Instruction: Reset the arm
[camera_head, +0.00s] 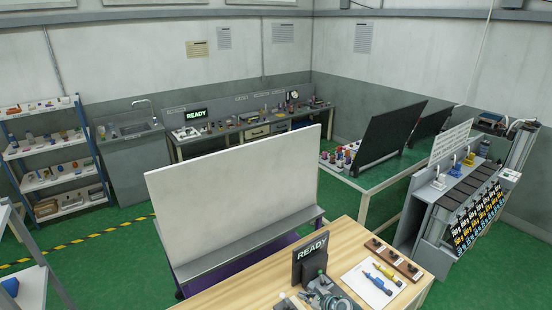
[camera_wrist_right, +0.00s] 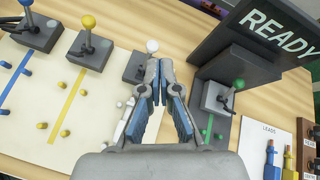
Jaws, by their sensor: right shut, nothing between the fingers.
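My right gripper (camera_wrist_right: 157,82) is shut with nothing between its fingers. Its fingertips overlap a dark lever box with a white knob (camera_wrist_right: 152,46) in the wrist view; I cannot tell whether they touch. In the head view the right gripper (camera_head: 322,294) is low, at the front edge of the picture over the wooden table. Lever boxes with a yellow knob (camera_wrist_right: 88,22) and a blue knob (camera_wrist_right: 26,3) stand to the left in the wrist view. A lever box with a green knob (camera_wrist_right: 238,85) stands to the right. My left gripper is out of view.
A dark READY sign (camera_head: 312,258) stands upright on the wooden table (camera_head: 345,232). A cream pegboard (camera_wrist_right: 60,100) lies below the levers. Blue and yellow leads (camera_head: 376,276) lie on a white sheet to the right. A white panel (camera_head: 235,190) stands behind the table.

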